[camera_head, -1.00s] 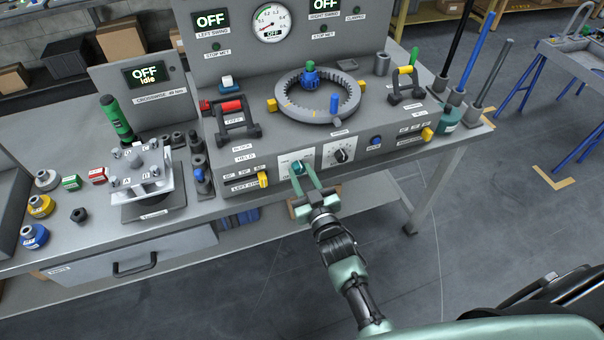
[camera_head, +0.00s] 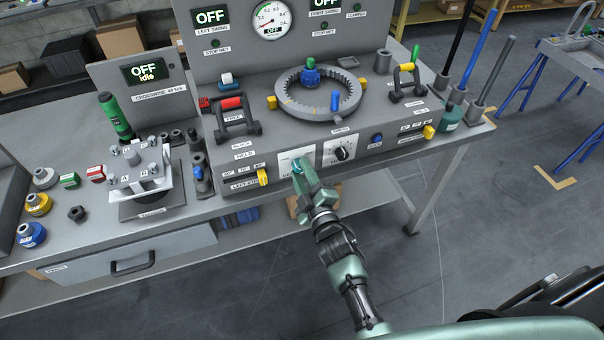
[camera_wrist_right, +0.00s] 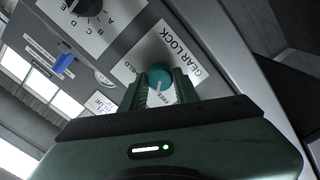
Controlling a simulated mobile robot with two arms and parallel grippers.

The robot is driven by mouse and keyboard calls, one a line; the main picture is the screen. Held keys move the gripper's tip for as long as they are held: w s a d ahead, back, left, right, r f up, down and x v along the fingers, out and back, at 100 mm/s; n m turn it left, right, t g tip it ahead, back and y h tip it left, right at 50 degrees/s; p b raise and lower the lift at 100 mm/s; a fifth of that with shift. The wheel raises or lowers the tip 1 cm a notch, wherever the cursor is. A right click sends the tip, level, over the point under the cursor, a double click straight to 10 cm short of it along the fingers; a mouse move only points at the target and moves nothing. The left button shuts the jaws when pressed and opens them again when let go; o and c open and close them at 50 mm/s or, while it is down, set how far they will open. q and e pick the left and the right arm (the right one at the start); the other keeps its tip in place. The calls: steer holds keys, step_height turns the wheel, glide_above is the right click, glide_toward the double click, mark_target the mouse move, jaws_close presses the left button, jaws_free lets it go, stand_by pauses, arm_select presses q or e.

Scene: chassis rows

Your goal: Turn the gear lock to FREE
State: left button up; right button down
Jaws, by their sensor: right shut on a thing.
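The gear lock is a round teal knob (camera_wrist_right: 160,77) on a white plate (camera_wrist_right: 180,45) marked GEAR LOCK in the right wrist view. HELD is printed to the left of the knob and FREE just below it. A pale mark on the knob's face runs down toward FREE. My right gripper (camera_wrist_right: 158,90) is shut on the knob, with one finger on each side. In the head view my right gripper (camera_head: 302,168) reaches the white plate (camera_head: 286,158) on the bench unit's front and hides most of the knob. My left gripper is not in view.
A black selector dial (camera_head: 342,153) is on the plate to the right. A yellow block (camera_head: 262,177) sits to the left and a blue button (camera_head: 376,138) to the right. The ring gear (camera_head: 322,112) is above on the unit. The floor in front is clear.

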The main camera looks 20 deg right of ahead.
steer(key=shift+f+n, duration=0.1)
steer(key=shift+n, duration=0.5)
steer(key=c, duration=1.1)
jaws_free()
steer(key=shift+o, duration=0.2)
steer(key=s+b, duration=0.1)
steer(key=s, duration=0.7)
steer(key=shift+w+d, duration=0.1)
